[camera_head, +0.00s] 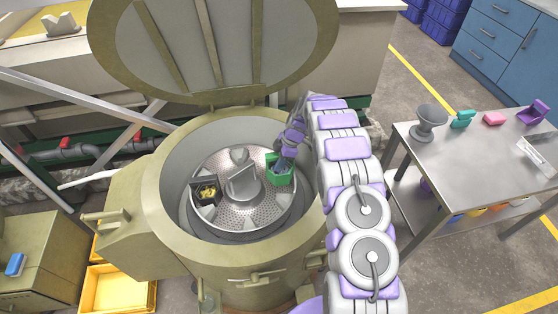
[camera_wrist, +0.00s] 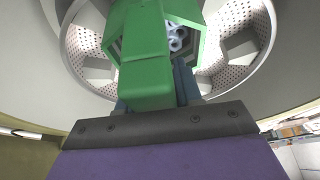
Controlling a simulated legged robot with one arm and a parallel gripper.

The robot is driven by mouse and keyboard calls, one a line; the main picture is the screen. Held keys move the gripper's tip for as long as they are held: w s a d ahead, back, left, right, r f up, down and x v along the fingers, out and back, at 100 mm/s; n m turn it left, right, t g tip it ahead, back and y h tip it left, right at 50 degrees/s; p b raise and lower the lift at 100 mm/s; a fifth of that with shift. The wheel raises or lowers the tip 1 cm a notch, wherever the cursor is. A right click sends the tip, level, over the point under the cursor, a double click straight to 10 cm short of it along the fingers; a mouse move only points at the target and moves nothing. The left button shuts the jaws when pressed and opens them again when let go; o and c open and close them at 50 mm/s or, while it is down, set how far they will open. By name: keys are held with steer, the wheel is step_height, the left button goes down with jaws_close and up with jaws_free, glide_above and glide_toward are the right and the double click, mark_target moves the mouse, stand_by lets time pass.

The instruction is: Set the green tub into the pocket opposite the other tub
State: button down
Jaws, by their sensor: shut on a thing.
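The green tub (camera_head: 281,173) is inside the open barrel, at the right side of the perforated round rotor (camera_head: 240,212). In the wrist view the green tub (camera_wrist: 152,62) fills the upper middle, with pale ring-shaped parts inside it. My gripper (camera_head: 286,158) reaches down into the barrel and is shut on the tub's tall green handle block. The other tub (camera_head: 206,192), dark with yellow pieces in it, sits at the left of the rotor, across the central hub (camera_head: 242,183). I cannot tell whether the green tub rests in its pocket or hangs just above it.
The barrel's wall (camera_head: 176,217) surrounds the rotor, and its raised lid (camera_head: 215,45) stands behind. A steel table (camera_head: 465,150) with a grey funnel-like cup (camera_head: 428,122) and small coloured items is on the right. Yellow crates (camera_head: 118,290) stand on the floor at the lower left.

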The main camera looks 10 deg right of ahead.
steer(key=shift+s+a+f, duration=0.25)
steer(key=shift+a+f, duration=0.2)
steer(key=shift+f, duration=0.25)
step_height(320, 180, down, 5)
steer(key=shift+w+r, duration=0.15)
steer(key=shift+r, duration=0.05)
steer(key=shift+d+f, duration=0.15)
steer(key=shift+f, duration=0.05)
steer(key=shift+s+d+f+b, duration=0.15)
steer(key=shift+s+f+b, duration=0.2)
steer(key=shift+f, duration=0.6)
steer(key=c, duration=0.7)
jaws_free()
steer(key=shift+a, duration=0.3)
steer(key=shift+r, duration=0.1)
